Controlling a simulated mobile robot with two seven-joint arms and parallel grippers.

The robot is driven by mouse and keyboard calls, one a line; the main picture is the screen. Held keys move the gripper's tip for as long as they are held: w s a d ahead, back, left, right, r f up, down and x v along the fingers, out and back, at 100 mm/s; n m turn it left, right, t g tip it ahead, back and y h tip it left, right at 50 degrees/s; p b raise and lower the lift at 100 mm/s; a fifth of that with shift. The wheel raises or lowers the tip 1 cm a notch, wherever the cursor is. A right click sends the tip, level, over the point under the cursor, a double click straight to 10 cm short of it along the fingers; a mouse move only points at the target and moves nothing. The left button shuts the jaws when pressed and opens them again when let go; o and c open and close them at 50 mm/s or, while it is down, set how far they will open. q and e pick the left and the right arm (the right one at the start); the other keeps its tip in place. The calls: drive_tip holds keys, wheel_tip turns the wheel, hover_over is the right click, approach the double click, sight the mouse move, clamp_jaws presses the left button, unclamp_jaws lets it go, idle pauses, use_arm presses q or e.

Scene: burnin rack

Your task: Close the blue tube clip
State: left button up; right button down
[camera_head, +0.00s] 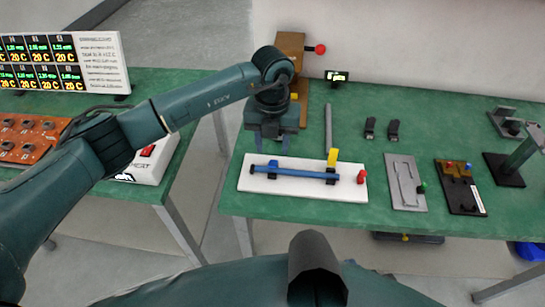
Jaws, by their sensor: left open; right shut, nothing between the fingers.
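A white board (300,190) lies near the front edge of the right green table. A blue tube (305,173) runs along it through two dark holders. A small blue part (272,166) sits at the left holder. At the right holder a yellow lever (333,157) stands up from the tube. A red knob (362,176) is at the board's right end. My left gripper (271,146) is open and empty, pointing down above the board's left part, close to the blue part; contact cannot be told. My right gripper is not in view.
A grey rod (328,127) and two small black pieces (381,129) lie behind the board. A grey plate (405,183) and a black fixture (460,187) are to its right. A brown stand with a red knob (320,49) rises behind my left gripper.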

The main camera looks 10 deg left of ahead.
sight(272, 165)
use_arm(q)
wheel_tip(272, 165, down, 7)
drive_tip(key=shift+r+p, duration=0.1)
drive_tip(key=shift+p, duration=0.2)
clamp_jaws()
idle(0.4)
